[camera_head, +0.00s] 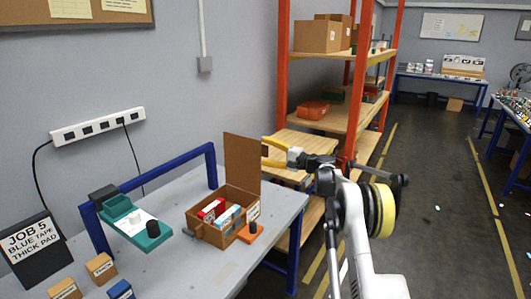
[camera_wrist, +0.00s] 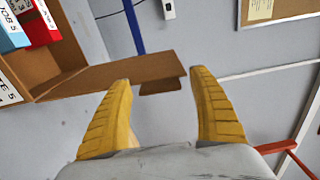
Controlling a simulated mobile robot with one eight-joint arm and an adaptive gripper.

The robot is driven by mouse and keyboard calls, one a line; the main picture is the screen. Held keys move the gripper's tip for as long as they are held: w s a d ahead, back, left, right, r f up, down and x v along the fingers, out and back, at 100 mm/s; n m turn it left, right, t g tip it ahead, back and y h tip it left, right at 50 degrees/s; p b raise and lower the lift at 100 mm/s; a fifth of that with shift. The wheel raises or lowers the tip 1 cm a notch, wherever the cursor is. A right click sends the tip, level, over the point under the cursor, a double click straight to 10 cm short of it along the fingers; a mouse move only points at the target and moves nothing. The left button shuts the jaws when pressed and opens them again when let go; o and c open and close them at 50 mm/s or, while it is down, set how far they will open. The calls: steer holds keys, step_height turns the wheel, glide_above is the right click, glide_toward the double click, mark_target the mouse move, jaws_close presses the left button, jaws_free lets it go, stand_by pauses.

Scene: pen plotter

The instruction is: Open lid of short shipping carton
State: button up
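The short brown carton (camera_head: 212,232) sits on the grey table with its top open. Its lid (camera_head: 242,165) stands roughly upright on the far right side. A red box (camera_head: 211,209) and a pale blue box (camera_head: 229,216) are inside. My gripper (camera_head: 265,152) is just right of the lid near its top, with yellow fingers apart and nothing held. In the wrist view, the lid (camera_wrist: 85,82) reaches across beyond my open fingertips (camera_wrist: 160,77), and the carton (camera_wrist: 50,75) is at upper left. I cannot tell whether a finger touches the lid.
Small blocks (camera_head: 102,268) and a job sign (camera_head: 32,249) are at lower left. An orange shelf rack (camera_head: 283,70) stands behind.

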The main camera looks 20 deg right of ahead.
steer(key=v, duration=1.2)
stand_by(0.3)
steer(key=s+a+r+n+g+h, duration=0.1)
steer(key=s+a+r+n+g, duration=0.15)
steer(key=s+a, duration=0.45)
steer(key=s+a+r+n+g+h, duration=0.1)
steer(key=s+a+r+g+h, duration=0.2)
steer(key=a, duration=0.8)
steer(key=s+a+n+g+h, duration=0.15)
steer(key=s+a, duration=0.25)
steer(key=s, duration=0.4)
steer(key=s+a+n+h, duration=0.15)
steer(key=s+a, duration=0.25)
steer(key=s, duration=0.4)
steer(key=s+f+n+h, duration=0.1)
steer(key=s+f+n, duration=0.1)
steer(key=s, duration=0.8)
steer(key=s+f+n+h, duration=0.2)
steer(key=s+f, duration=0.3)
steer(key=s, duration=0.5)
steer(key=shift+n+h, duration=0.3)
steer(key=shift+n, duration=0.05)
